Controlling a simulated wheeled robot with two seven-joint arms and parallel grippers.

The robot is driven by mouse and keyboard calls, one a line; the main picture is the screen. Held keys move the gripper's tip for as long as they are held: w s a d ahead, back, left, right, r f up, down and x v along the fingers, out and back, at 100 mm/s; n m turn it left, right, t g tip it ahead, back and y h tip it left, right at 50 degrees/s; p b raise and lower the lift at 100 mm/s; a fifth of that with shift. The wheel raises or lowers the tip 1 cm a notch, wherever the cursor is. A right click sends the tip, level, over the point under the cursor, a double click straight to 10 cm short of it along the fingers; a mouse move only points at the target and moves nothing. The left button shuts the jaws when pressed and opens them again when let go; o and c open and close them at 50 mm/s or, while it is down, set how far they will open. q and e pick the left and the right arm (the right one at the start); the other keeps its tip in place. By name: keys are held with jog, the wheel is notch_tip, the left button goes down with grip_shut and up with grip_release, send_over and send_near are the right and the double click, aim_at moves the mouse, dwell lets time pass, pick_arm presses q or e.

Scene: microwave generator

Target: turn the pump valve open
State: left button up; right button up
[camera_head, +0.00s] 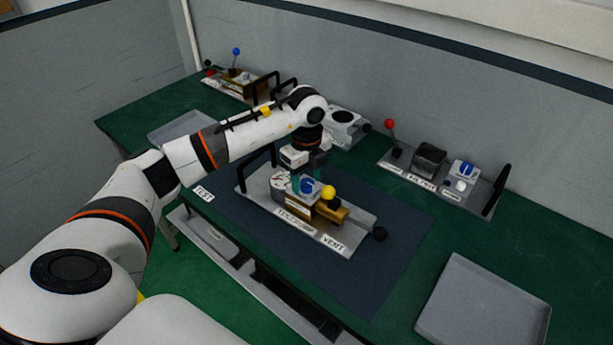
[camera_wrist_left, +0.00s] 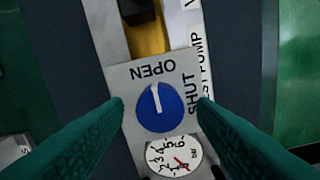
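The pump valve is a round blue knob (camera_wrist_left: 160,112) with a white pointer, on a grey plate (camera_wrist_left: 122,90) printed OPEN and SHUT. In the wrist view the pointer points up toward OPEN, away from SHUT at the right. The knob also shows in the head view (camera_head: 307,187), on the middle panel. My left gripper (camera_head: 308,178) points down over it. In the wrist view its teal fingertips (camera_wrist_left: 160,102) stand on either side of the knob, open, with a gap on each side. A dial gauge (camera_wrist_left: 173,156) sits beside the knob. My right gripper is not in view.
Other panels stand at the back. A grey tray (camera_head: 485,305) lies at right.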

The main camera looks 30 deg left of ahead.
aim_at(307, 181)
pick_arm(q)
notch_tip(307, 181, up, 12)
jog(key=b, duration=0.2)
dwell(0.4)
jog(key=shift+s+f, duration=0.1)
dwell(0.4)
